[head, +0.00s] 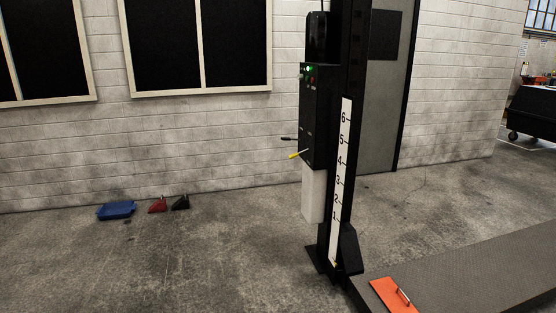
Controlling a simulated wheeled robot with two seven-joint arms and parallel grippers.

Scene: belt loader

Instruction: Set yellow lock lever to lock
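The yellow lock lever (297,154) sticks out to the left from the lower part of a black control box (319,115) on a dark post. Its yellow tip is at the left end, slightly lower than its base. A black lever (289,139) sticks out just above it. Any lock marking is too small to read. Neither of my grippers is in view, and nothing touches the lever.
The dark post (346,185) carries a white scale (340,175) with numbers. A grey platform (470,265) with an orange plate (394,295) lies at the lower right. A blue item (116,210), a red wedge (158,205) and a black wedge (181,203) lie near the wall. The left foreground floor is clear.

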